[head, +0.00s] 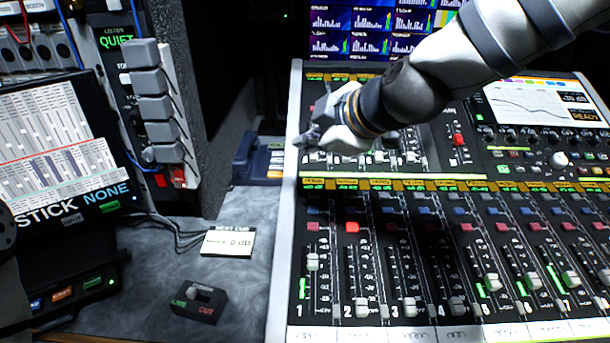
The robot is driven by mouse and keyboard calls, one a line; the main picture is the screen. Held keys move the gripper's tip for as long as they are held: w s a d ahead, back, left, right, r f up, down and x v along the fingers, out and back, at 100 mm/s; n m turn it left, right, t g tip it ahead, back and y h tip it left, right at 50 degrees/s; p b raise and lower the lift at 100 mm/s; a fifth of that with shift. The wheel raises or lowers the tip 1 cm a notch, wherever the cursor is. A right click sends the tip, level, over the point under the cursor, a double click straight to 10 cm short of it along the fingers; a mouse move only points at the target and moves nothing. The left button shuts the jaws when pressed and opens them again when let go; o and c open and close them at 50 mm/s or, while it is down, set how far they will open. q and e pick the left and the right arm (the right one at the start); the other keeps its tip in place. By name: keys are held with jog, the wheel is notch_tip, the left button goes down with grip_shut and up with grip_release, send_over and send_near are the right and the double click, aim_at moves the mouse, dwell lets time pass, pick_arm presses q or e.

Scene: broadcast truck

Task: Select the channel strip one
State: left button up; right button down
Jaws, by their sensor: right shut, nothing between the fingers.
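The mixing console (292,200) fills the right half of the head view. Channel strip one (309,285) is the leftmost strip of its front bank, marked 1 at the bottom. Its fader cap (312,262) sits high and a dim red button (313,226) lies above it. On strip two, the red button (351,227) is brightly lit and the fader is low. My right gripper (309,139) is shut and empty over the left end of the rear bank, farther back than strip one's buttons. It hides part of that bank. My left gripper is not in view.
A small box with a lever (199,300) and a lit card (228,243) lie on the grey desk left of the console. A speaker-like grey panel and a slanted fader screen (55,140) stand farther left. Screens stand behind the console.

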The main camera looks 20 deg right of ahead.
jog(key=b, duration=0.2)
send_over(311, 202)
jog(key=f, duration=0.7)
jog(key=shift+s+f, duration=0.2)
jog(key=shift+w+f, duration=0.15)
jog(key=shift+f, duration=0.5)
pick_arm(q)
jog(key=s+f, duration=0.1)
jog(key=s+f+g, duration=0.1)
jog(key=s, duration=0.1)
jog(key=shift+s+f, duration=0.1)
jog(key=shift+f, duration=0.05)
pick_arm(e)
jog(key=shift+w+f, duration=0.1)
jog(key=shift+f, duration=0.25)
